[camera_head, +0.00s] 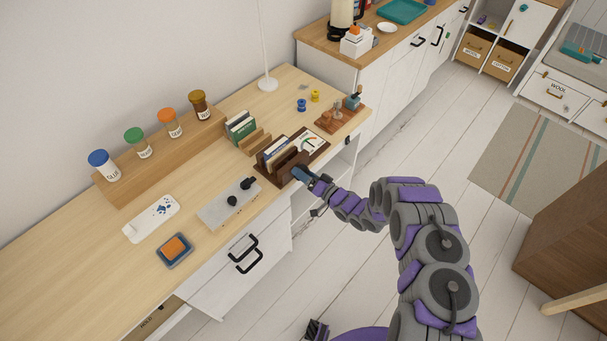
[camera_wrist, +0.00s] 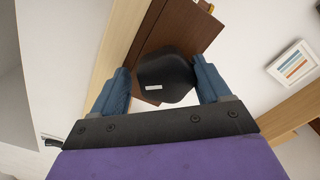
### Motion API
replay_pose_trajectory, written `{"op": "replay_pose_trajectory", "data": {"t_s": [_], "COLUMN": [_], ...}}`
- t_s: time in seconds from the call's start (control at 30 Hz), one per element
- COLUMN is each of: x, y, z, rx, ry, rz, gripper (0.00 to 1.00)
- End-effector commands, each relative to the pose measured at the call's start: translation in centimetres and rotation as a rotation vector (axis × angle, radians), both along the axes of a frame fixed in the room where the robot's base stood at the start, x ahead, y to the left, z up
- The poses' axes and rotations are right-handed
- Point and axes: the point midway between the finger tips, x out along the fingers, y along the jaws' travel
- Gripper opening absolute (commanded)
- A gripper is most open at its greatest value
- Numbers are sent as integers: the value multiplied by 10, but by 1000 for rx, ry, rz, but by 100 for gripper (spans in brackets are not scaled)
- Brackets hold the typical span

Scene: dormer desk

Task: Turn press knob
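The press (camera_head: 283,160) is a dark brown wooden stand with upright panels on the desk's front edge. My gripper (camera_head: 301,174) is at its front right side, its blue fingers reaching the front of the press. In the wrist view, a black rounded knob (camera_wrist: 168,76) with a small white mark lies between the two blue fingers of my gripper (camera_wrist: 164,84). The fingers stand apart, one on each side of the knob. Whether both touch it is not clear. In the head view the knob is hidden by my gripper. Dark wood (camera_wrist: 165,32) shows behind the knob.
A grey plate with black knobs (camera_head: 228,203) lies left of the press. Several jars (camera_head: 170,125) line a back shelf. Floor beside the desk is clear.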

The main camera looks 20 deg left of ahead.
Motion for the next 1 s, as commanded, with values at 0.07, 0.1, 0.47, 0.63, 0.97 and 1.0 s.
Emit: {"op": "replay_pose_trajectory", "data": {"t_s": [0.07, 0.1, 0.47, 0.63, 0.97, 1.0], "x": [-1, -1, -4, -13, -41, -44], "y": [0, 0, -5, -30, -99, -107], "z": [1, 1, 2, 4, 2, 2], "rx": [0, 1, 1, 3, 0, 0], "ry": [-1, -2, -5, -3, -1, -1], "rz": [1, 1, 3, 0, -1, -2], "gripper": [84, 88, 89, 89, 89, 89]}}
